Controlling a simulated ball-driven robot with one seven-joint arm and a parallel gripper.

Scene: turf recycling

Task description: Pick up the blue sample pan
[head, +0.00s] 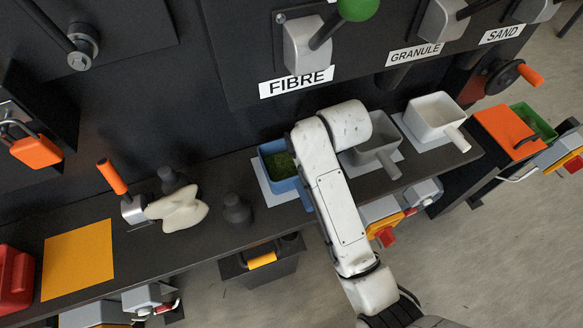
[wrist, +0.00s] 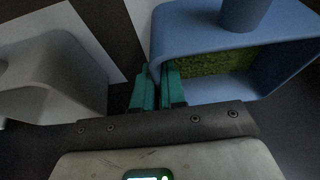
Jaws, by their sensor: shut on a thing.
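The blue sample pan (head: 287,185) sits on or just above a pale square on the dark bench, below the FIBRE sign, with green fibre-like stuff inside. My arm hides its right side in the head view. In the wrist view the pan (wrist: 275,35) fills the upper right, with green matter inside and a round blue handle at the top. My gripper (wrist: 158,90) has its teal fingers shut on the pan's near left wall, one on each side. In the head view my arm hides the gripper. I cannot tell whether the pan is lifted.
A grey pan (head: 370,152) and a white pan (head: 434,112) stand to the right on the bench. Dark weights (head: 237,210), a pale lump (head: 180,210), an orange-handled tool (head: 113,178) and a yellow sheet (head: 78,260) lie left. Dispenser levers overhang the bench.

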